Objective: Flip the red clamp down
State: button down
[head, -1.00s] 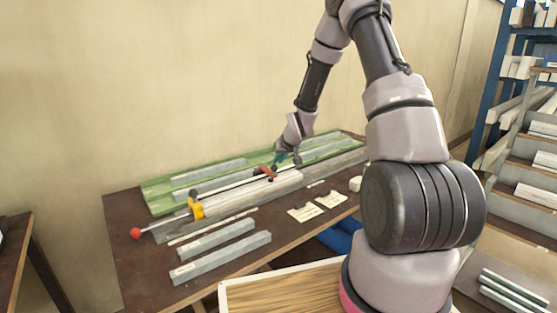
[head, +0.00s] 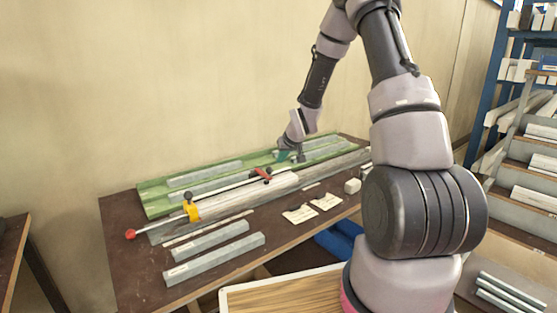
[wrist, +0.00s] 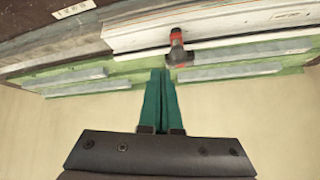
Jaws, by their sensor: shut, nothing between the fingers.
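The red clamp (head: 263,174) sits mid-length on the profile bench, beside the pale profile (head: 284,181). It has a dark knob or handle end. In the wrist view the red clamp (wrist: 177,40) shows just ahead and slightly right of the fingertips, its dark end toward me. My gripper (head: 284,156) is above the green mat just behind and to the right of the clamp. In the wrist view its teal fingers (wrist: 163,72) are together with nothing between them, and they look apart from the clamp. The exact tilt of the clamp is hard to tell.
A yellow clamp (head: 192,211) and a red ball-ended rod (head: 131,234) are at the bench's left end. Grey bars lie on the green mat (head: 152,201) and at the table's front. Paper tags (head: 299,215) and a white block (head: 352,186) lie at the front right.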

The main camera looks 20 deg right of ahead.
jog(key=s+d+f, duration=0.1)
jog(key=s, duration=0.5)
jog(key=shift+d+f, duration=0.25)
jog(key=shift+d, duration=0.1)
jog(key=shift+w, duration=0.1)
jog(key=s+d+r+m+h, duration=0.1)
jog(key=s+r, duration=0.4)
jog(key=r, duration=0.5)
jog(key=s+r+m+h, duration=0.1)
jog(key=s+r, duration=0.4)
jog(key=r, duration=0.5)
jog(key=s+a+r+m+y, duration=0.1)
jog(key=s+a+r, duration=0.1)
jog(key=s+r, duration=0.4)
jog(key=s+a+r+m+y, duration=0.1)
jog(key=s+r, duration=0.4)
jog(key=s, duration=1)
jog(key=shift+a+r+m+g+y, duration=0.3)
jog(key=shift+a+r+m+g, duration=0.1)
jog(key=shift+m, duration=0.1)
